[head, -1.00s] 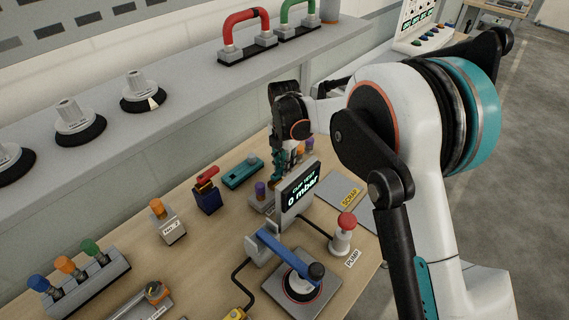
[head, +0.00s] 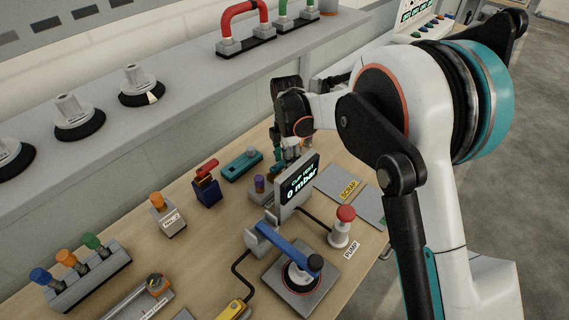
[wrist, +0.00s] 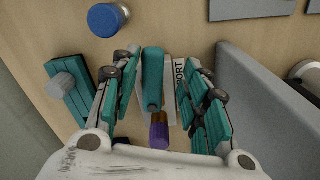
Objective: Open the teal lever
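The teal lever (wrist: 152,70) shows in the wrist view as an upright-looking teal bar between my fingers, above a grey body with a label that reads "PORT". My gripper (wrist: 160,88) is open, with a teal-padded finger on each side of the lever and visible gaps. I cannot tell whether either finger touches it. A purple-capped post (wrist: 159,135) is just below the lever in that view. In the head view my gripper (head: 283,163) is low over the table behind the display, and the lever is hidden by it.
The "0 mbar" display (head: 298,183) stands close to my gripper; its grey panel (wrist: 262,110) is at right in the wrist view. A teal block (head: 241,165) is to the left. A blue knob (wrist: 103,20) is nearby. A red pump button (head: 345,213) and blue-handled clamp (head: 285,243) are in front.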

